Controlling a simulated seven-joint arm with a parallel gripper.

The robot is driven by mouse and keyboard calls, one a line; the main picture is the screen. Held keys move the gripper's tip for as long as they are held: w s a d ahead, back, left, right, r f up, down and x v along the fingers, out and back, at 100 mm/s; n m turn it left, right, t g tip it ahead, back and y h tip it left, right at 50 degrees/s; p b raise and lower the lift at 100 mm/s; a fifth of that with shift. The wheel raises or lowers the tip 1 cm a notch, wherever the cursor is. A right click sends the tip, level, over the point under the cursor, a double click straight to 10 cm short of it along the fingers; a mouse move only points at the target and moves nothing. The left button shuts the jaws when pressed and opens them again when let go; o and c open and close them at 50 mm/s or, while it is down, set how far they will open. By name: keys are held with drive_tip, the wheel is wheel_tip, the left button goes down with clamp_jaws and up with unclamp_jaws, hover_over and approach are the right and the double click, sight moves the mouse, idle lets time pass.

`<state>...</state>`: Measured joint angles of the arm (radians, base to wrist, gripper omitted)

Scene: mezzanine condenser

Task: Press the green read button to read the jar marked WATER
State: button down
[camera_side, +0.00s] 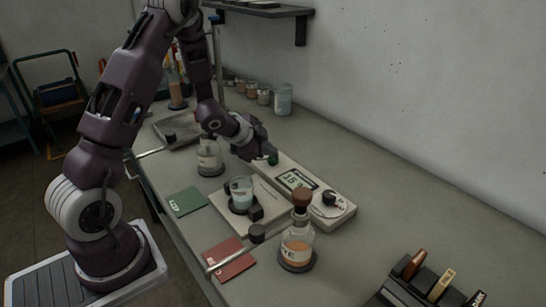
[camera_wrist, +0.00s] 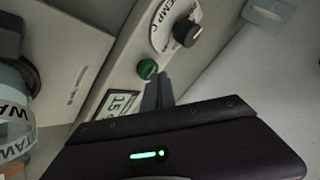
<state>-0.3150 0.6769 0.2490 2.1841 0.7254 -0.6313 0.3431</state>
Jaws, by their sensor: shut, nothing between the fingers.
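The green read button (camera_wrist: 147,69) is a small round cap on the pale meter box (camera_side: 315,185), beside its display (camera_side: 298,179), which shows 15. A jar whose label reads partly as WATER (camera_wrist: 15,115) is cut off at the wrist view's left edge. A jar of bluish liquid (camera_side: 240,190) stands on the pale plate left of the meter in the side view.
A TEMP C dial (camera_wrist: 187,30) lies beyond the button in the wrist view. A stoppered orange jar (camera_side: 297,250) stands in front of the meter. Another jar (camera_side: 209,158) stands left of my gripper. Green (camera_side: 186,201) and red (camera_side: 229,258) cards lie on the bench.

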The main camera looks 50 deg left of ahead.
sight(270, 159)
drive_tip(key=shift+f, duration=0.2)
drive_tip(key=shift+r, duration=0.1)
idle(0.4)
drive_tip(key=shift+r, duration=1)
drive_tip(key=shift+r, duration=2.5)
